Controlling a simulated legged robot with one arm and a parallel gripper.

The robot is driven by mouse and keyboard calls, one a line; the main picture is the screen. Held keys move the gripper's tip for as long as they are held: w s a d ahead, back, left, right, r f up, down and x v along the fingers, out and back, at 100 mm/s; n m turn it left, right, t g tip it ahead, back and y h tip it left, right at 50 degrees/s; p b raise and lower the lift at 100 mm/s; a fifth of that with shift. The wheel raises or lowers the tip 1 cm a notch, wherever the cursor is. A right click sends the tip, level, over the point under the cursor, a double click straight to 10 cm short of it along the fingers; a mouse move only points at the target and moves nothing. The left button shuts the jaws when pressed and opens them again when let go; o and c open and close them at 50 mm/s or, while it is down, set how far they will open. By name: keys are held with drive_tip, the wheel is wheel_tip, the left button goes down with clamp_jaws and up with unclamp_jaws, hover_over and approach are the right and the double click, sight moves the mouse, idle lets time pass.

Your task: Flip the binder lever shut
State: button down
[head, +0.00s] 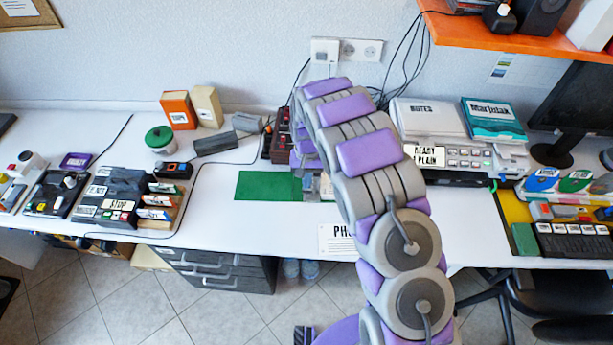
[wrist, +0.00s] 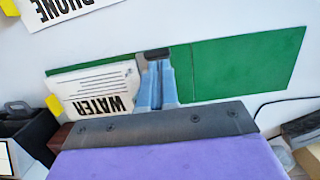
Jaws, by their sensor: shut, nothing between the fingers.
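A flat green thing (head: 268,186), which looks like the binder lying open, is on the white desk, partly hidden by my arm in the head view. In the wrist view its bare green side (wrist: 240,68) is at the right, and a printed sheet reading WATER (wrist: 95,90) lies on the left side. My gripper (wrist: 157,68) points at the middle strip between them, its blue fingers together with nothing held. A small dark piece (wrist: 157,53), possibly the lever, shows at the fingertips. I cannot tell whether they touch or how the lever stands.
A PHONE sheet (head: 340,238) lies near the front desk edge. Red-and-black devices (head: 280,135) stand behind the green thing. A grey block (head: 215,143) is behind left, a printer-like machine (head: 460,158) at right.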

idle(0.5)
drive_tip(key=shift+s+t, duration=0.3)
